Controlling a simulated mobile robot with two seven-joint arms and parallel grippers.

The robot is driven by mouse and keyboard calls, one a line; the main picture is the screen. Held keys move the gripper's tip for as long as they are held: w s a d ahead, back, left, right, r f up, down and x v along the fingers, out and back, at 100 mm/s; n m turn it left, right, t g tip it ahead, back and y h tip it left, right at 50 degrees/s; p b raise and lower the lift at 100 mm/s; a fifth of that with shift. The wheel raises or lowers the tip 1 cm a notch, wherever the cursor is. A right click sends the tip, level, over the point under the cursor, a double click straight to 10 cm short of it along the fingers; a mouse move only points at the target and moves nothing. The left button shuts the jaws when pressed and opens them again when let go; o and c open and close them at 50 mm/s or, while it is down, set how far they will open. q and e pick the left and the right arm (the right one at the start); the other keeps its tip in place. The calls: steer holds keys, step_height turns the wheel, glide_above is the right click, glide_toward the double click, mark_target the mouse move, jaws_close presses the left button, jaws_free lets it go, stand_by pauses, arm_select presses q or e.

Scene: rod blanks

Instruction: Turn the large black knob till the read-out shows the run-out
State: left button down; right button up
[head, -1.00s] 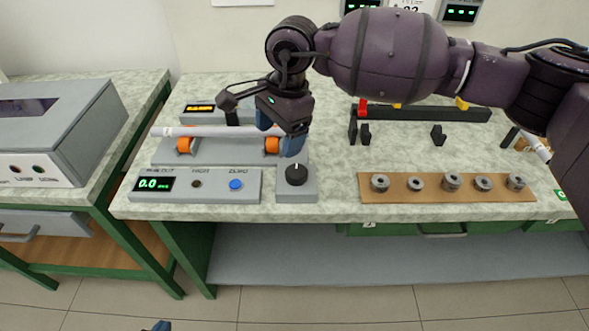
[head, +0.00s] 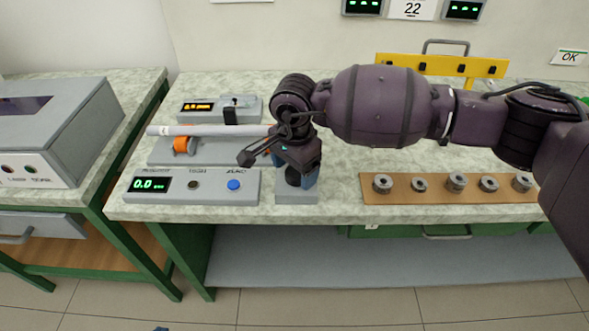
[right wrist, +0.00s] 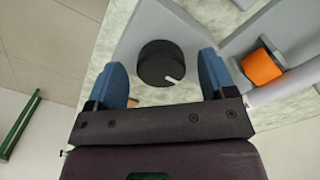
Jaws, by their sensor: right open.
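The large black knob (right wrist: 160,63) sits on its grey block (head: 297,196). It shows clearly in the right wrist view, with a white pointer mark toward the lower right. In the head view the knob (head: 293,176) is partly hidden by my right gripper (head: 298,180). My right gripper, with blue fingers, is open, one finger on each side of the knob; in the right wrist view gaps show between fingers and knob. The read-out (head: 149,184) on the grey console shows 0.0 in green. My left gripper cannot be made out.
A pale rod (head: 200,130) lies on orange rollers (head: 184,145) behind the console. The console carries a blue button (head: 233,185). A wooden strip with several metal collars (head: 457,183) lies to the right. A grey box (head: 55,125) stands on the left bench.

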steer(key=shift+f, duration=0.4)
steer(key=c, duration=0.9)
